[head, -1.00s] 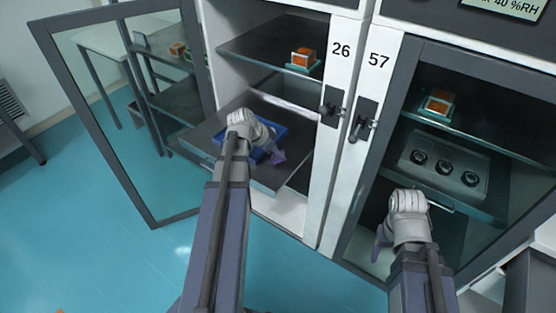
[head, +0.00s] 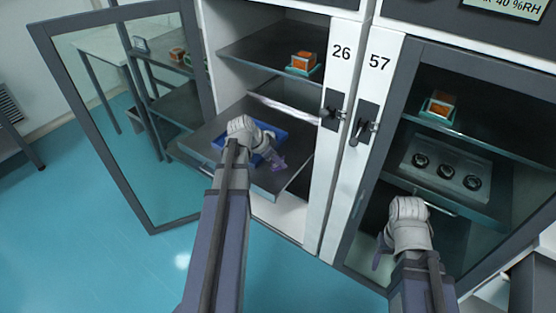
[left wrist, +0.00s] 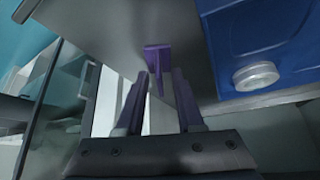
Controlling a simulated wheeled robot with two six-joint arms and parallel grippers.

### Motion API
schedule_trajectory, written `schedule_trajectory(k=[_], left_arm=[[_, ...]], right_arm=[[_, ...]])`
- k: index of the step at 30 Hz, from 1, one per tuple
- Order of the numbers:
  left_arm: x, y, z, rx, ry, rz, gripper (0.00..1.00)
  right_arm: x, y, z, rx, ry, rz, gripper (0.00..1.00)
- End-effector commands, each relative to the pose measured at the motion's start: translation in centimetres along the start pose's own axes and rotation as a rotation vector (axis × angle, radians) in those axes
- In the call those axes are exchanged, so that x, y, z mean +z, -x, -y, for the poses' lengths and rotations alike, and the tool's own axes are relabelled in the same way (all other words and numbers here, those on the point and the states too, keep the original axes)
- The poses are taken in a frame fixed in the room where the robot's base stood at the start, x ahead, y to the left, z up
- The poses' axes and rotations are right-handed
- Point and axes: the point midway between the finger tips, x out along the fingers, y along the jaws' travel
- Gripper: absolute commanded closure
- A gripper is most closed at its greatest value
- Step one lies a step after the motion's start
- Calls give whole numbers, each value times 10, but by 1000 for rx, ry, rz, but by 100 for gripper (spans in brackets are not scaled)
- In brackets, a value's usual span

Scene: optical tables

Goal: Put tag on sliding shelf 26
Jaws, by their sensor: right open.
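The sliding shelf (head: 264,182) of cabinet 26 is a grey plate, pulled out through the open doorway. A small purple T-shaped piece, which looks like the tag (left wrist: 158,50), shows in the left wrist view against the grey shelf surface (left wrist: 105,25). My left gripper (head: 273,160) is low over the shelf. In the left wrist view its purple fingers (left wrist: 160,88) stand apart, with the tag's narrow stem between them and a gap on each side. I cannot tell whether the tag rests flat. My right gripper (head: 381,252) is open and empty in front of cabinet 57.
A blue tray (head: 219,143) lies on the sliding shelf beside my left gripper; a pale round disc (left wrist: 256,76) is in it. The open glass door (head: 120,130) stands at the left. An orange block (head: 303,61) sits on the upper shelf. Cabinet 57's glass door is shut.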

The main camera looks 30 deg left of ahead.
Motion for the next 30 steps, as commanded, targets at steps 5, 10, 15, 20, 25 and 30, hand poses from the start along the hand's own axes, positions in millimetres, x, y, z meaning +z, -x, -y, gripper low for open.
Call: schedule_trajectory(k=[5,10,15,20,25,30], left_arm=[[-3,11,0,0,1,0,64],[-5,40,-1,-1,2,0,64],[-5,70,-1,-1,1,1,64],[-5,95,-1,-1,1,0,64],[-4,113,0,0,1,0,64],[-2,121,0,0,0,0,64]], right_arm=[[1,11,-1,0,0,0,36],[2,36,-3,0,0,0,36],[4,62,-6,0,0,0,36],[5,82,-8,0,0,0,36],[6,96,-9,0,0,0,36],[6,103,-10,0,0,0,36]])
